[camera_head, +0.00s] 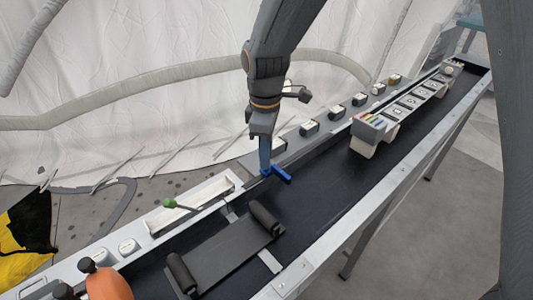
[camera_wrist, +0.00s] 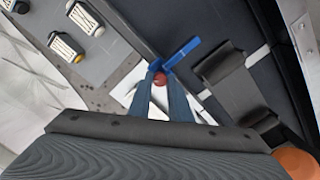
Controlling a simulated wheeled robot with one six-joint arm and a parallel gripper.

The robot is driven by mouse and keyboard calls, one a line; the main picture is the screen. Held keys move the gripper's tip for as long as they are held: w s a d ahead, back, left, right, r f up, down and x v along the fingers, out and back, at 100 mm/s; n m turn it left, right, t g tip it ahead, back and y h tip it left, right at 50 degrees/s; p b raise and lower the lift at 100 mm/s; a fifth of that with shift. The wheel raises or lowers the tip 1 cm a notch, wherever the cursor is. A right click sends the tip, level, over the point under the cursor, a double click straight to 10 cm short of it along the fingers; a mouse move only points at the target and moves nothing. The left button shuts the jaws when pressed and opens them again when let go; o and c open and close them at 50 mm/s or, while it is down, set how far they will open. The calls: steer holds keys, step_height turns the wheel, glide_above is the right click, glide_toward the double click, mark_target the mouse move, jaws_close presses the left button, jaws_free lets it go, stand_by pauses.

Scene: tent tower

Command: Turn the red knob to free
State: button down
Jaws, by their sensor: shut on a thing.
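The red knob (camera_wrist: 160,79) shows as a small round red shape in the wrist view, between the tips of my gripper (camera_wrist: 160,88). My gripper is shut on it. In the head view my gripper (camera_head: 265,172) points down at the far edge of the long black-topped bench, and its fingers hide the knob. A blue bar (camera_wrist: 183,52) sticks out right beside the fingertips. It also shows in the head view (camera_head: 281,174), lying out over the black surface. I cannot tell how it joins the knob, and no knob marking is readable.
A grey plate with dark rollers (camera_head: 225,250) lies nearer on the bench (camera_head: 330,160). A green-tipped lever (camera_head: 169,203) stands by a white tray (camera_head: 190,207). An orange object (camera_head: 108,284) is at front left. A white block with coloured strips (camera_head: 371,130) stands farther right.

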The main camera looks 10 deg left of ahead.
steer(key=shift+a+n, duration=0.1)
steer(key=shift+n, duration=0.2)
steer(key=c, duration=1.6)
jaws_free()
steer(key=shift+c, duration=0.2)
steer(key=shift+r, duration=0.1)
steer(key=shift+r+b, duration=0.8)
steer(key=shift+r, duration=3)
